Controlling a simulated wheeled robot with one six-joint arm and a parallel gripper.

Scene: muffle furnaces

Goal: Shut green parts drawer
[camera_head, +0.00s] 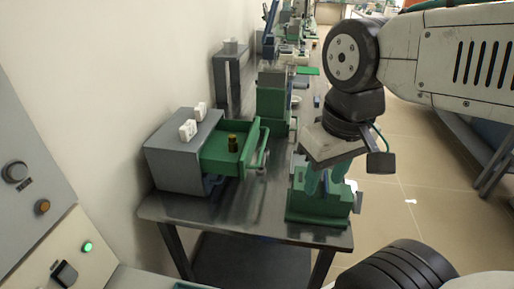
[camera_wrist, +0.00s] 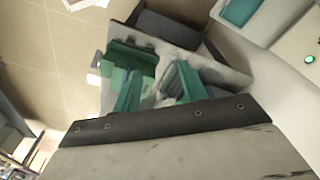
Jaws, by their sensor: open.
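The green parts drawer (camera_head: 221,153) stands pulled out to the right from a grey cabinet (camera_head: 172,168) on the left of the table. A bar handle (camera_head: 263,150) is on its front, and a small olive-brass piece (camera_head: 232,143) stands inside. My gripper (camera_head: 325,187) points down over a green vise (camera_head: 318,208) at the table's near right, apart from the drawer and to its right. Its two green fingers are spread with nothing between them in the wrist view (camera_wrist: 156,90). The drawer does not show in the wrist view.
Two white blocks (camera_head: 188,130) sit on top of the cabinet. Another green machine (camera_head: 273,105) stands behind the drawer. The metal table (camera_head: 240,205) has a clear strip between drawer and vise. A control panel (camera_head: 75,255) is at the near left.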

